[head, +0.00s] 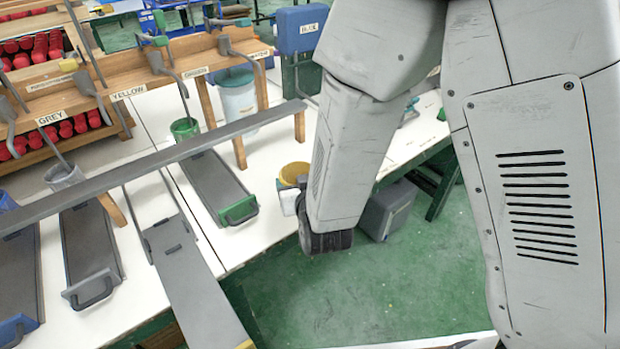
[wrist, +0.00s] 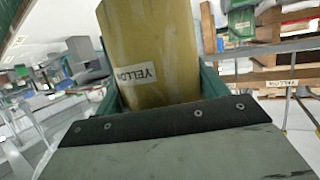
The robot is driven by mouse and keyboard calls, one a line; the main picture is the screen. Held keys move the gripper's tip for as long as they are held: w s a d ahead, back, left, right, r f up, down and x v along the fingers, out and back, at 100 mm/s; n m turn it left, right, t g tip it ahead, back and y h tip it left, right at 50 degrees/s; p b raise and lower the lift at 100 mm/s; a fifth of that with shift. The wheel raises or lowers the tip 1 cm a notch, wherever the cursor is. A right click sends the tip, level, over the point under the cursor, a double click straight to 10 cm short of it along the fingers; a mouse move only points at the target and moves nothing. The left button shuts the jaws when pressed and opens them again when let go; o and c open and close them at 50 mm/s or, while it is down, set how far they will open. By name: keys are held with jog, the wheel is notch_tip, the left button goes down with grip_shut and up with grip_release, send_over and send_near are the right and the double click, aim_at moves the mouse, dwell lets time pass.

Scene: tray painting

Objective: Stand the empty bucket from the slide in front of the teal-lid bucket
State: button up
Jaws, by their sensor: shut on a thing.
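A yellow bucket (wrist: 150,45) with an upside-down YELLOW label fills the upper middle of the wrist view. My gripper (wrist: 158,88) is shut on it, with a green jaw at either side. In the head view, a yellow bucket (head: 292,173) shows just left of my forearm, over the green floor; my jaws are hidden there. The teal-lid bucket (head: 238,103), pale with a teal top, stands on the white table behind the wooden rack. A grey slide (head: 190,283) with a yellow end runs down toward the bottom of the head view.
A wooden rack (head: 205,45) with colour labels and hanging levers crosses the table's back. A long grey bar (head: 150,160) spans it in front. Other slides with green (head: 238,210) and blue ends lie alongside. A grey bin (head: 388,210) stands on the floor. White tabletop shows around the teal-lid bucket.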

jog(key=shift+w+d+f, duration=0.8)
jog(key=shift+w+d, duration=0.25)
jog(key=shift+w, duration=1.35)
jog(key=shift+w+d+f, duration=0.85)
jog(key=shift+w+d, duration=0.2)
jog(key=shift+w, duration=1.35)
jog(key=shift+w+d+f, duration=0.8)
jog(key=shift+w+d, duration=0.25)
jog(key=shift+w, duration=1.35)
jog(key=shift+f, duration=0.15)
jog(key=o, duration=1.2)
